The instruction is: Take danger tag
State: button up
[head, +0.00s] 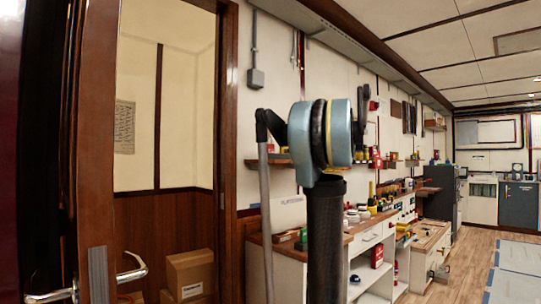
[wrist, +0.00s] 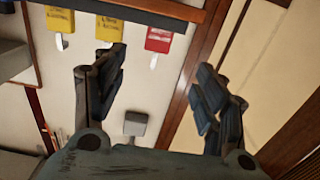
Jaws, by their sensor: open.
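A red tag (wrist: 159,40) hangs at the top of the wrist view, with a white strip below it. Its lettering is too small to read, so I cannot tell for sure that it is the danger tag. Two yellow tags, a left one (wrist: 59,20) and a middle one (wrist: 109,28), hang to its left. My gripper (wrist: 158,78) is open and empty, its two dark fingers spread wide. In the wrist view the red tag lies above the gap between the fingers, apart from both. I cannot make out the gripper or the tags in the head view.
A wooden rail (wrist: 150,12) crosses the top of the wrist view, and a grey box (wrist: 135,123) is on the wall. In the head view, a cluttered workbench (head: 370,236) runs along the wall. An open doorway with cardboard boxes (head: 190,275) is at left.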

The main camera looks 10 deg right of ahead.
send_near(272, 149)
jog(key=x, duration=0.4)
jog(key=shift+s+a, duration=0.1)
jog(key=shift+a, duration=0.2)
jog(key=shift+x, duration=3.05)
jog(key=shift+d+r, duration=0.1)
jog(key=shift+d, duration=0.15)
jog(key=c, duration=1.2)
